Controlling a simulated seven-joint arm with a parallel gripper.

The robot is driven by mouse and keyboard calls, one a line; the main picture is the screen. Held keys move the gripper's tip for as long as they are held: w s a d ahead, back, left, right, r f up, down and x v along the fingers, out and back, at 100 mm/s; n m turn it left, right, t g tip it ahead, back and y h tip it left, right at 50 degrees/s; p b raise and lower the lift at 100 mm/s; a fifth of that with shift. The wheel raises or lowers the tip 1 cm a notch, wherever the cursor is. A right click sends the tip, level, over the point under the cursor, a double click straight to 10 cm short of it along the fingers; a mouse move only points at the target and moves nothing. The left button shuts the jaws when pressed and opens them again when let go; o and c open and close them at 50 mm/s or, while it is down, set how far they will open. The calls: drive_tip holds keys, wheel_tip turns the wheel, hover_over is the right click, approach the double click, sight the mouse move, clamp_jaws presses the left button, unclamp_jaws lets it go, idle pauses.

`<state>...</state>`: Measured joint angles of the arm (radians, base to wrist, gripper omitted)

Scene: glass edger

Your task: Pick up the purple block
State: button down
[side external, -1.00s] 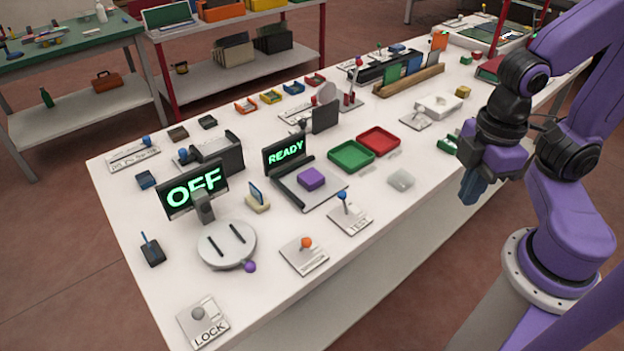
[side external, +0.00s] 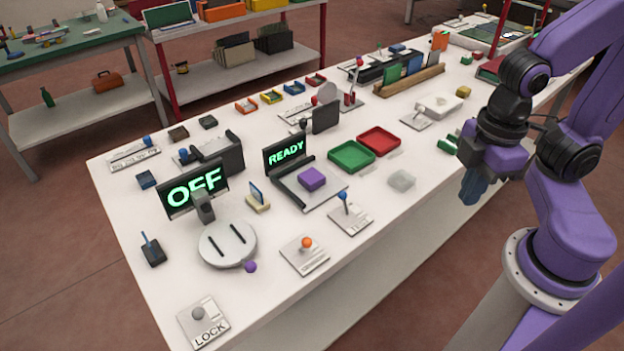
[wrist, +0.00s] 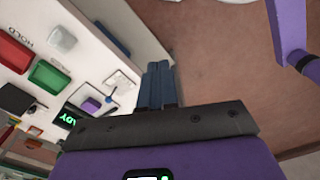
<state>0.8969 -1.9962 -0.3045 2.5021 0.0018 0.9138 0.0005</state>
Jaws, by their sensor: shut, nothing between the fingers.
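The purple block (side external: 312,178) sits on a grey plate (side external: 322,196) in front of the READY screen (side external: 286,153). It also shows small in the wrist view (wrist: 91,105), left of my fingers. My gripper (side external: 470,190) is at the right, beyond the table's front edge and well apart from the block. In the wrist view its blue fingers (wrist: 159,84) are together with nothing between them.
The TEST lever (side external: 343,205) stands beside the plate. An orange-knob lever (side external: 306,243) and a round fixture (side external: 227,244) are nearer the front.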

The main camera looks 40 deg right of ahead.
drive_tip(key=c, duration=1.8)
unclamp_jaws()
drive_tip(key=o, duration=1.5)
drive_tip(key=shift+w, duration=0.1)
